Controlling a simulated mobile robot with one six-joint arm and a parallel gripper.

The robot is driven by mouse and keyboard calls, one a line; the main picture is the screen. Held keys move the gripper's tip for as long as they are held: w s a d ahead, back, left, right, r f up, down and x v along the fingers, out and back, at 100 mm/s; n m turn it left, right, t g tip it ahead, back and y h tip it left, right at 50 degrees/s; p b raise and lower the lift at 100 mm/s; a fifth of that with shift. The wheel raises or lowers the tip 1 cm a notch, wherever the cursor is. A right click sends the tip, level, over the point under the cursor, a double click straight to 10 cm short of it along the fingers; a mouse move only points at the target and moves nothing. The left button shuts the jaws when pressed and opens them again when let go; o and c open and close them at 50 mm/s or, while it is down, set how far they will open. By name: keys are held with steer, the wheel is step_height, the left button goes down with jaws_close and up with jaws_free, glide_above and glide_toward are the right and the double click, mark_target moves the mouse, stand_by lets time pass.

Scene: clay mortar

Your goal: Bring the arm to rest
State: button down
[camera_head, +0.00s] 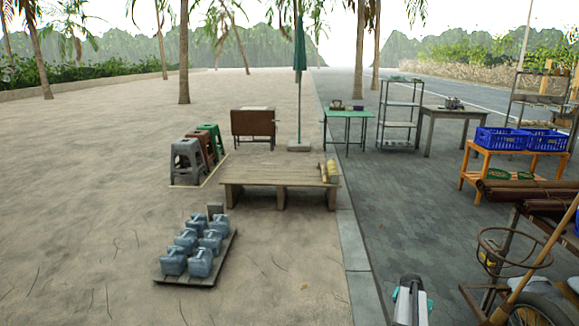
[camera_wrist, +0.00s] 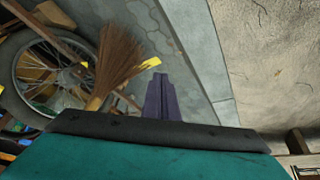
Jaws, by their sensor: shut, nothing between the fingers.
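My gripper (camera_wrist: 161,98) shows in the wrist view as two dark purple fingers side by side, shut with nothing between them. They hang over grey paving beside a pale kerb. In the head view, part of my arm (camera_head: 410,300), white and dark with teal edges, shows at the bottom, right of the middle. I cannot make out the fingers there.
A straw broom (camera_wrist: 122,52) and a spoked wheel (camera_wrist: 42,72) lie left of my fingers in the wrist view. The cart's ring-shaped basket (camera_head: 514,248) is right of my arm. Jugs on a pallet (camera_head: 205,278) stand left. Sand and paving between are clear.

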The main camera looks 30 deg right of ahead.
steer(key=w+a+f+n+g+y+p, duration=0.15)
steer(key=a+f, duration=0.35)
steer(key=a, duration=0.8)
steer(key=w+a+f+n+y, duration=0.1)
steer(key=a+f+n, duration=0.3)
steer(key=a, duration=1)
steer(key=w+a+f+n+y+p, duration=0.1)
steer(key=a+f, duration=0.5)
steer(key=a, duration=0.7)
steer(key=s+a+f+n+g, duration=0.1)
steer(key=s+a+f+n, duration=0.1)
steer(key=s+a, duration=0.5)
steer(key=s+a+f+n+g, duration=0.15)
steer(key=s+a, duration=0.25)
steer(key=a, duration=0.5)
steer(key=s+a+n+g, duration=0.1)
steer(key=s+a, duration=0.1)
steer(key=s, duration=0.4)
steer(key=s+a+r+n+g+y+p, duration=0.1)
steer(key=s+a+n, duration=0.1)
steer(key=s, duration=0.5)
steer(key=shift+s+a+r+n+g, duration=0.2)
steer(key=shift+a+r+n+g, duration=0.1)
steer(key=shift+a, duration=0.45)
